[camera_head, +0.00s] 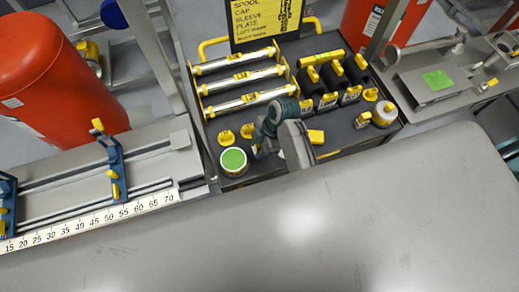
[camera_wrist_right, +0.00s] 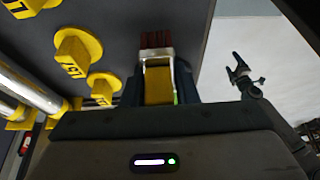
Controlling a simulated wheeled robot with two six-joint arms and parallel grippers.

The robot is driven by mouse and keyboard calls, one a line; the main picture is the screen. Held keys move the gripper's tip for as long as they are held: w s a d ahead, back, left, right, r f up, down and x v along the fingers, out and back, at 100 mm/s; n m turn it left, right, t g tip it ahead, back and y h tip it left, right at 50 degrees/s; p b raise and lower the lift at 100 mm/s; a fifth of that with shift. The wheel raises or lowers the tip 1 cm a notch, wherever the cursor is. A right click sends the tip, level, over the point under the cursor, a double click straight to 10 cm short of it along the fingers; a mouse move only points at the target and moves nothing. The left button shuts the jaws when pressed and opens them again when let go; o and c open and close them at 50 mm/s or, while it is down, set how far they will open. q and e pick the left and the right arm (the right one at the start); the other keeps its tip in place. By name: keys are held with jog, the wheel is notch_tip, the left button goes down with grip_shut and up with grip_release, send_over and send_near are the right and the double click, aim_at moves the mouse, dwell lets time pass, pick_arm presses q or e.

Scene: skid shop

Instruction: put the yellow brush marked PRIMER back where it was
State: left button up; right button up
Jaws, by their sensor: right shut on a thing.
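My right gripper (camera_head: 260,152) hangs over the front of the dark bench tray, just right of the open can with a green top (camera_head: 233,161). In the right wrist view its dark fingers (camera_wrist_right: 158,85) are shut on the brush (camera_wrist_right: 157,66). The brush has a yellow handle, a silver band and red-brown bristles pointing to the top of that view. No PRIMER marking is readable. In the head view the brush is mostly hidden by my gripper and arm. My left gripper cannot be made out.
Yellow knobbed caps (camera_head: 227,138) sit just behind the can. Metal tubes (camera_head: 240,77) in a yellow rack and black blocks (camera_head: 330,84) stand farther back. A white jar (camera_head: 384,113) is at right. A ruled rail fixture (camera_head: 110,180) lies left. The grey surface (camera_head: 290,235) in front is bare.

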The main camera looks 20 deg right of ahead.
notch_tip(320, 180, down, 2)
jog(key=shift+f+p, duration=0.2)
jog(key=shift+p, duration=0.35)
jog(key=shift+d+f, duration=0.1)
jog(key=shift+f, duration=0.4)
jog(key=o, duration=1)
jog(key=shift+f, duration=0.1)
jog(key=shift+c, duration=0.2)
